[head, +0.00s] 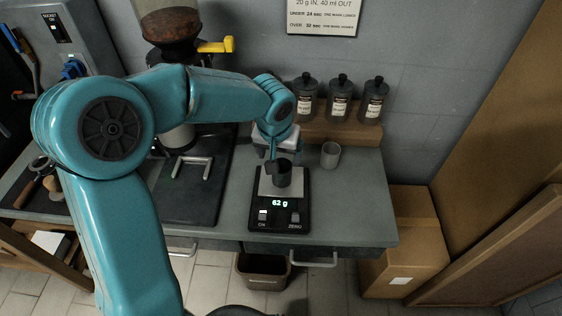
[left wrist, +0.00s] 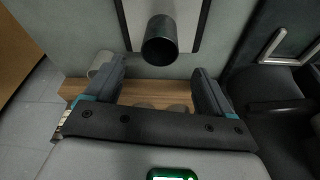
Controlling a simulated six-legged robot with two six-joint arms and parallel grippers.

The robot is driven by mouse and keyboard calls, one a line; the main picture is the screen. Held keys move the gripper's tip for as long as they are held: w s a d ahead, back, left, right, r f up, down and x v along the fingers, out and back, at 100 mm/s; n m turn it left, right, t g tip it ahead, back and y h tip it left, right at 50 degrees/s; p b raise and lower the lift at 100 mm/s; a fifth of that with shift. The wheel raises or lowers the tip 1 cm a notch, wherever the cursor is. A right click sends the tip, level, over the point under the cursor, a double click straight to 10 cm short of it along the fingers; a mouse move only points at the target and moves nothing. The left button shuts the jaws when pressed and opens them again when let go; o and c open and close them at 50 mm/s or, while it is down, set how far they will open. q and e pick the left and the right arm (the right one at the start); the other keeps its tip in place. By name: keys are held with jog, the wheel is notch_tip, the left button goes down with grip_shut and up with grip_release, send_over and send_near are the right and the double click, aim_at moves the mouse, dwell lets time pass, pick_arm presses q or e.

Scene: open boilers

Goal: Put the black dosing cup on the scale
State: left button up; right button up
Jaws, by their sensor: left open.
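The black dosing cup (head: 284,175) stands upright on the plate of the scale (head: 280,217), whose display reads 62 g. In the left wrist view the cup (left wrist: 160,42) is just beyond the fingertips, over the pale plate of the scale (left wrist: 188,22). My left gripper (head: 271,160) is at the back left of the cup in the head view. In the left wrist view my gripper (left wrist: 159,68) has its fingers wide apart with nothing between them. My right gripper is not in view.
A grey cup (head: 330,155) stands right of the scale. Three dark bottles (head: 339,98) stand on a wooden shelf (head: 335,133) behind. A grinder (head: 172,30) and a dark tray (head: 193,200) are on the left.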

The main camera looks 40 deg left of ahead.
pick_arm(q)
jog(key=v, duration=0.3)
jog(key=shift+r, duration=0.4)
jog(key=shift+s, duration=0.15)
